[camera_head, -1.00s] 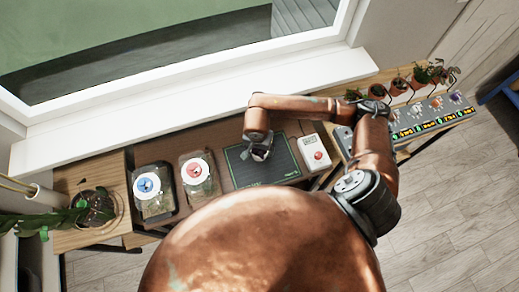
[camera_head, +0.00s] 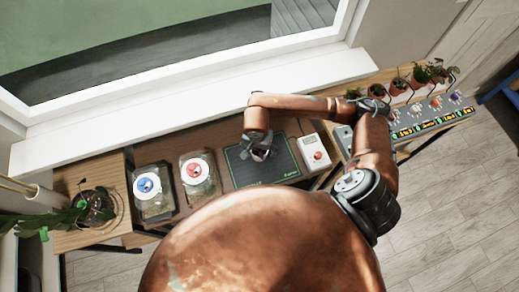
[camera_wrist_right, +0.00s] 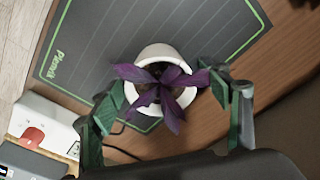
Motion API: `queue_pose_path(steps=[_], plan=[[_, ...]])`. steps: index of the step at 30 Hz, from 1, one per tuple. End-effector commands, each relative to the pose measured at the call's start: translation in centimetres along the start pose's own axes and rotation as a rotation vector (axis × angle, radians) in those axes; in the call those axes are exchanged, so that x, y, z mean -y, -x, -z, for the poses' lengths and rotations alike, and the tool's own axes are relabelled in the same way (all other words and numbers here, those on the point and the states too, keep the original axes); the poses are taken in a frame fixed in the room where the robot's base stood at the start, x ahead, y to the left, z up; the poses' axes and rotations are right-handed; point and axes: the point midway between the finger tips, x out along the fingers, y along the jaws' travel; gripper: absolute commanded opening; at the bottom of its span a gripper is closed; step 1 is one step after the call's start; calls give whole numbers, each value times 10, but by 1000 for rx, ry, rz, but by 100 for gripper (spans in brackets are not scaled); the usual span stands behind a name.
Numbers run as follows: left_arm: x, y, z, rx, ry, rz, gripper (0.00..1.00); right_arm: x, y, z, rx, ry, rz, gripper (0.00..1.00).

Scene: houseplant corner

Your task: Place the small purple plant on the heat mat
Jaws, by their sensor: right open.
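The small purple plant (camera_wrist_right: 162,88) shows in the right wrist view, with dark purple leaves over a white round pot (camera_wrist_right: 157,52). The dark heat mat (camera_wrist_right: 95,50), with a green border line, lies under and behind the pot. My right gripper (camera_wrist_right: 168,93) is open, with a green-padded finger on each side of the pot. In the head view my right gripper (camera_head: 259,152) is over the heat mat (camera_head: 245,173), and the plant is mostly hidden by it. The pot's base is hidden, so I cannot tell whether it rests on the mat. My left gripper is not in view.
A white controller with a red knob (camera_head: 317,154) stands right of the mat. Two clear-lidded containers, with a blue dial (camera_head: 146,185) and a red dial (camera_head: 194,171), stand left. Several potted plants (camera_head: 398,86) line the shelf behind a control panel (camera_head: 430,115).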

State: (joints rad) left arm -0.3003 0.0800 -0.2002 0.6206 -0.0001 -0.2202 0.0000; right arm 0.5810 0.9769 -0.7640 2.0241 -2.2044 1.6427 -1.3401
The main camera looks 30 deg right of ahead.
Motion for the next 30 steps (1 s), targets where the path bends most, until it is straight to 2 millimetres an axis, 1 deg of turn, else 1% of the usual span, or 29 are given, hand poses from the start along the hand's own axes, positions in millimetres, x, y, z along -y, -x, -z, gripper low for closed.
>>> queue_pose_path(steps=[1, 9, 12, 15, 18, 21, 30], plan=[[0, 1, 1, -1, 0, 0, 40, 1, 10, 1, -4, 3, 5, 70], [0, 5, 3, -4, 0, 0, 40, 1, 67, 1, -5, 3, 5, 70], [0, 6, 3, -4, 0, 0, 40, 1, 85, 1, -5, 2, 4, 70], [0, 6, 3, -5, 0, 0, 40, 1, 100, 1, -3, 1, 4, 70], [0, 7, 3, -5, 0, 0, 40, 1, 110, 1, -2, 1, 3, 70], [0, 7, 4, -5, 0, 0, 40, 0, 114, 0, -2, 1, 1, 70], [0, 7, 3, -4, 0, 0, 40, 0, 116, 0, -1, 1, 1, 70]])
